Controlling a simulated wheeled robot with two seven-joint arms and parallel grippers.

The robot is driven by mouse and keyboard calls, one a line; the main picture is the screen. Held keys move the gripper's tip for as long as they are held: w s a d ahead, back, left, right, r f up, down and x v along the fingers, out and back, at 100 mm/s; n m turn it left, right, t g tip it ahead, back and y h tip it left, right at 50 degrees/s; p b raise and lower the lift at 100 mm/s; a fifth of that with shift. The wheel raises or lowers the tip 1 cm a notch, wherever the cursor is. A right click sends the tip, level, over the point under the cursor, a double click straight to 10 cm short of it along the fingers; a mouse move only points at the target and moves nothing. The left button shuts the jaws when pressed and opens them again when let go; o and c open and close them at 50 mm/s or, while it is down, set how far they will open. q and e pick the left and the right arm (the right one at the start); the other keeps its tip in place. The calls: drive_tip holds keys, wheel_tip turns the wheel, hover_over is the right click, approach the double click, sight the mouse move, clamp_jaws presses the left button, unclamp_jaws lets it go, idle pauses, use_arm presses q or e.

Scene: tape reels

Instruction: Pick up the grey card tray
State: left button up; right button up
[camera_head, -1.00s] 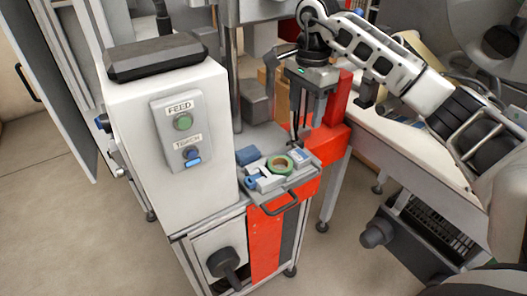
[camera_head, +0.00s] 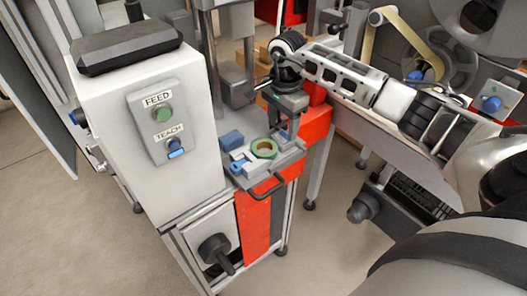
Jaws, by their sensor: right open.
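The grey tray (camera_head: 243,182) sits on top of the machine's front corner, above a red panel. A dark bar handle (camera_head: 268,188) sticks out at its front. A green-rimmed tape roll (camera_head: 264,148) and small blue and white pieces lie on it. My right gripper (camera_head: 286,137) points down at the tray's back right edge, just behind the tape roll. Its jaws are open with nothing seen between them. The fingertips overlap the tray's far right part, and I cannot tell whether they touch it. My left gripper is out of view.
A white control box (camera_head: 145,125) with FEED and TEACH buttons stands close left of the tray. A blue block (camera_head: 231,140) lies behind the tray. A vertical metal post (camera_head: 212,75) rises behind. A machine with large reels (camera_head: 420,65) stands at the right.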

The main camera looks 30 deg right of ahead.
sight(282, 138)
wheel_tip(282, 138, down, 4)
drive_tip(key=shift+d+f, duration=0.15)
drive_tip(key=c, duration=0.9)
drive_tip(key=shift+o, duration=0.2)
drive_tip(key=shift+p, duration=0.3)
